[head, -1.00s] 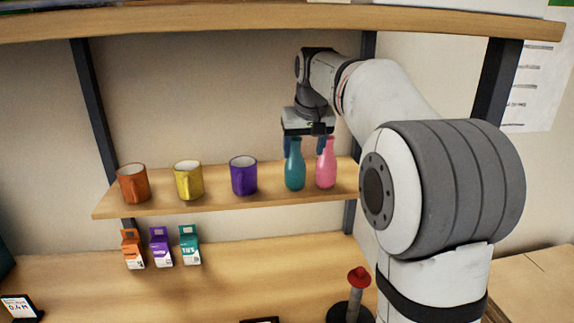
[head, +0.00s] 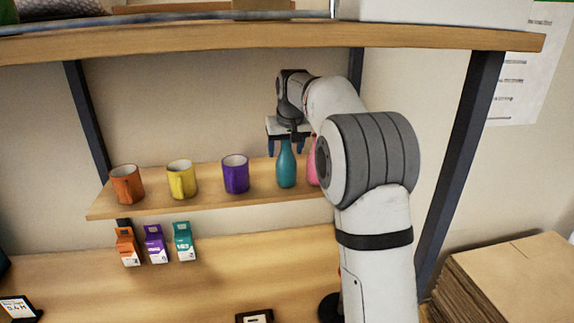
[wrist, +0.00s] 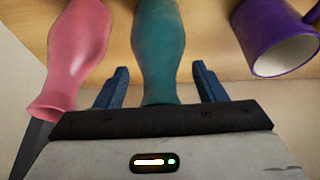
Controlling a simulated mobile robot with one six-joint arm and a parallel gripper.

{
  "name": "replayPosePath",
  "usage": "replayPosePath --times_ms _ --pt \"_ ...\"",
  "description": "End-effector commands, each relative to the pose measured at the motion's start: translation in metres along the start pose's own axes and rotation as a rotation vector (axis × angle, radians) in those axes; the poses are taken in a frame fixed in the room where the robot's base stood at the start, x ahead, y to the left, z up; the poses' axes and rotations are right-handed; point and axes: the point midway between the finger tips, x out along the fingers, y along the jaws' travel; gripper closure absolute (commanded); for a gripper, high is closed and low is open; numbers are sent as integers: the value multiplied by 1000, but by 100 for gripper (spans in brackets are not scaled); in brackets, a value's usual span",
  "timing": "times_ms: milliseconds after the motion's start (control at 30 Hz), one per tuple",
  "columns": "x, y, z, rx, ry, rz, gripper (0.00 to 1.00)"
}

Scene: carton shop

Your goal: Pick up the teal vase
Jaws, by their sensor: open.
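The teal vase (head: 286,166) stands upright on the wooden shelf, between the purple mug and the pink vase. My gripper (head: 285,147) is at its upper part, with the blue fingers pointing down. In the wrist view the teal vase (wrist: 160,45) lies between the two open fingers of my gripper (wrist: 160,85), with a gap on each side. The vase's top end is hidden behind the gripper's dark edge.
The pink vase (wrist: 80,45) stands close beside the teal one; my arm mostly hides it in the head view. The purple mug (head: 235,175), yellow mug (head: 181,180) and orange mug (head: 126,185) share the shelf (head: 150,207). Small cartons (head: 155,244) stand below.

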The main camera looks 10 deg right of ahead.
Motion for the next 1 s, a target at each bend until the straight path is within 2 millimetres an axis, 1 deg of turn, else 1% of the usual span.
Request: replayPosePath --times_ms 233,267,1000 --pt "2 0 0 -1 1 0 36" --pt "2 -1 0 -1 1 0 38" --pt "2 -1 0 -2 -1 -1 98"
